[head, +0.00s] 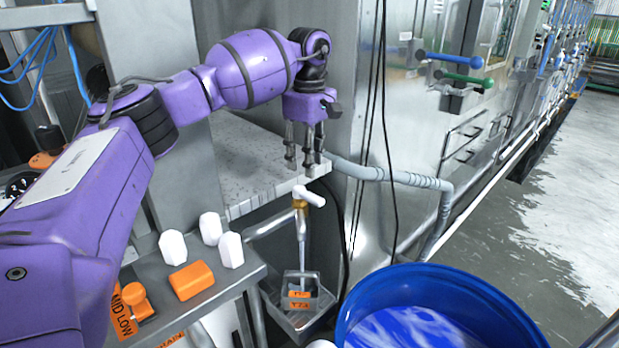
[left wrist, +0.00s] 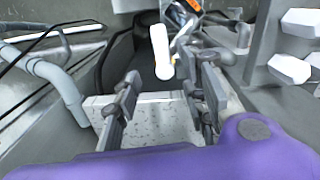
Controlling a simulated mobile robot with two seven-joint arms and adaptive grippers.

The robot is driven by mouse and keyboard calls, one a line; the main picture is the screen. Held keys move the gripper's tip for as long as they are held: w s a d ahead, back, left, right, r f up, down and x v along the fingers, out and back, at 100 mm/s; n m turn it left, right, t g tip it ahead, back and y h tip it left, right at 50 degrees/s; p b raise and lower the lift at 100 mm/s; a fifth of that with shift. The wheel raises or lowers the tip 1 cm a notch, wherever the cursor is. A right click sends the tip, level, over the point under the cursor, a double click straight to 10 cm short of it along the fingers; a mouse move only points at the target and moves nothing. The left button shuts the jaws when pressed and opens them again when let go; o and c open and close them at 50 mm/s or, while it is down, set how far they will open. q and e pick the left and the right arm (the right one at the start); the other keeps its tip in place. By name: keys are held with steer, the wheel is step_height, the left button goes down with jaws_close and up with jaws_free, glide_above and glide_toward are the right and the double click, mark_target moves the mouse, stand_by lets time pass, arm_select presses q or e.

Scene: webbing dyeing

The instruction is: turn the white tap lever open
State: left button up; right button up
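The white tap lever (head: 309,196) sits on a brass-coloured tap (head: 300,206) below the corner of a speckled ledge. In the left wrist view the lever (left wrist: 161,52) stands just beyond the fingertips. My left gripper (head: 304,163) points down over the ledge edge, just above the lever and apart from it. Its fingers are spread with nothing between them, as the left wrist view also shows (left wrist: 168,92). A pale strip (head: 302,250) runs down below the tap; I cannot tell if it is pipe or water. My right gripper is out of view.
The speckled ledge (head: 262,168) lies close under the gripper. A grey hose (head: 385,174) and black cables pass to the right. A metal sink (head: 318,325) stands below the tap, with a blue barrel (head: 520,325) at right. White pieces (head: 173,247) and an orange block (head: 191,280) lie on the left table.

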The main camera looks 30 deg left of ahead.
arm_select(q)
steer(key=shift+r, duration=1.9)
